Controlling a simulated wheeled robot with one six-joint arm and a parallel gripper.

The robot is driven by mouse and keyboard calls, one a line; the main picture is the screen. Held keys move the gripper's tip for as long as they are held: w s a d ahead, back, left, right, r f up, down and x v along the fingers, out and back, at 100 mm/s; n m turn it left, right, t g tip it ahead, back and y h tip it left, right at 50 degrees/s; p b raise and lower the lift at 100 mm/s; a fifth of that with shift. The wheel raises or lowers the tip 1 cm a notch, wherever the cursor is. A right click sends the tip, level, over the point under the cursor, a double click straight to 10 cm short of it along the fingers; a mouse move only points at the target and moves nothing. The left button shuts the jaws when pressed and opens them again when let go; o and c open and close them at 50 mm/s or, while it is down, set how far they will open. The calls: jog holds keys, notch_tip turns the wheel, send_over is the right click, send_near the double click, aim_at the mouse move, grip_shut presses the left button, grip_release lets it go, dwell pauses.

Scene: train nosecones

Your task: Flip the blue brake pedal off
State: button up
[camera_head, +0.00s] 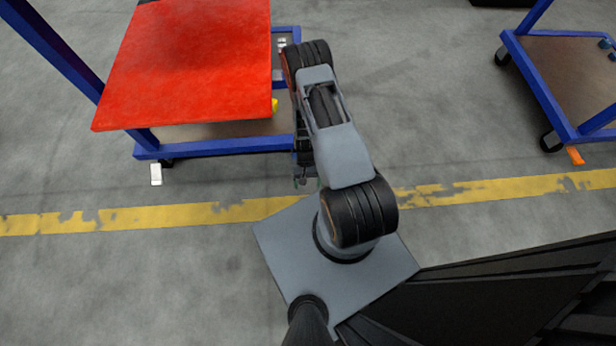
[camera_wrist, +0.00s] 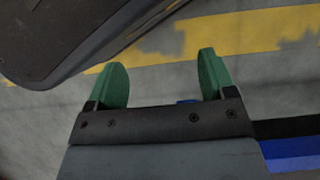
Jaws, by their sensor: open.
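I cannot clearly make out a blue brake pedal. In the wrist view a small blue patch (camera_wrist: 187,101) shows behind the gripper's front edge, between the fingers; I cannot tell whether it is the pedal. My gripper (camera_wrist: 163,78) is open and empty, its two green fingers spread over the floor and yellow line. In the head view my gripper (camera_head: 303,180) hangs low beside the near right corner of the red-topped trolley (camera_head: 190,65). That corner's caster is hidden behind my arm. A white pedal (camera_head: 156,174) sticks out at the trolley's near left caster.
The trolley has a blue frame (camera_head: 215,146); a yellow pedal (camera_head: 275,105) shows at its right side. Another blue-framed trolley (camera_head: 560,75) stands at right, with an orange pedal (camera_head: 575,155). A yellow floor line (camera_head: 130,217) crosses in front. The floor between the trolleys is clear.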

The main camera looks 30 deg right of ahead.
jog(key=shift+s+r, duration=0.35)
jog(key=shift+s, duration=0.4)
jog(key=a+r+n+t+p, duration=0.1)
jog(key=r+t+p, duration=0.2)
jog(key=r+p, duration=0.6)
jog(key=a+r+n+t+h+p, duration=0.1)
jog(key=r+p, duration=0.8)
jog(key=r, duration=3.1)
jog(key=a+r+n+t+h+p, duration=0.1)
jog(key=r+p, duration=0.9)
jog(key=r, duration=1.5)
jog(key=a+n+t, duration=0.1)
jog(key=n+t, duration=0.1)
jog(key=t, duration=0.1)
jog(key=shift+r+t, duration=0.15)
jog(key=shift+t, duration=0.25)
jog(key=shift+s, duration=0.1)
